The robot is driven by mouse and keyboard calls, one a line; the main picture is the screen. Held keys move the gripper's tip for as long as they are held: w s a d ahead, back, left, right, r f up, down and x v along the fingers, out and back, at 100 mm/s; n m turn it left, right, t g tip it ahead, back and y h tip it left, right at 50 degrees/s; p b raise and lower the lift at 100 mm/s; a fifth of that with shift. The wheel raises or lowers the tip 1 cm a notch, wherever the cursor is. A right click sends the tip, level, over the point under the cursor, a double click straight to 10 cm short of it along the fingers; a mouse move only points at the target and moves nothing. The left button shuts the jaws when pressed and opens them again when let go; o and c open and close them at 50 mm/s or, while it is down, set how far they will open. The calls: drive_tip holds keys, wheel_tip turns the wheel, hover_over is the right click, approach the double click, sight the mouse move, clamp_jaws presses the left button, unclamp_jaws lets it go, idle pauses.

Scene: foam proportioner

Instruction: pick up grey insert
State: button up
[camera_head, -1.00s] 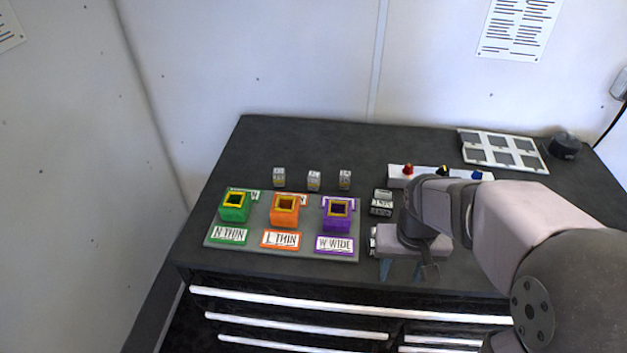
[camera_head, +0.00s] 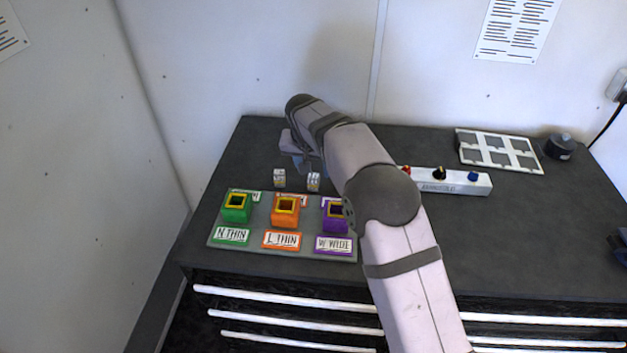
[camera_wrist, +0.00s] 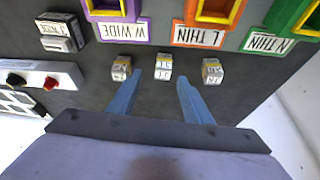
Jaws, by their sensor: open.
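Three small grey inserts with yellowish bands and printed labels stand in a row behind the coloured holders. In the wrist view they are the left insert (camera_wrist: 121,68), the middle insert (camera_wrist: 163,66) and the right insert (camera_wrist: 212,71). The head view shows two of them, one insert (camera_head: 279,178) and another insert (camera_head: 313,182); my arm hides the third. My gripper (camera_wrist: 159,82) is open and empty. Its blue fingers point toward the middle insert, which appears between and just beyond the tips. In the head view my gripper is mostly hidden behind my wrist.
A grey board (camera_head: 226,245) carries green (camera_head: 236,213), orange (camera_head: 285,217) and purple (camera_head: 334,222) holders with label plates. A white switch bar (camera_head: 460,183) lies to the right. A labelled block (camera_wrist: 60,32) stands near the purple holder.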

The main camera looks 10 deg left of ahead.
sight(313, 177)
drive_tip(key=shift+a+f, duration=0.1)
drive_tip(key=shift+a, duration=0.1)
drive_tip(key=shift+p+x, duration=2.2)
drive_tip(key=shift+x, duration=1.4)
clamp_jaws()
drive_tip(key=shift+a, duration=0.1)
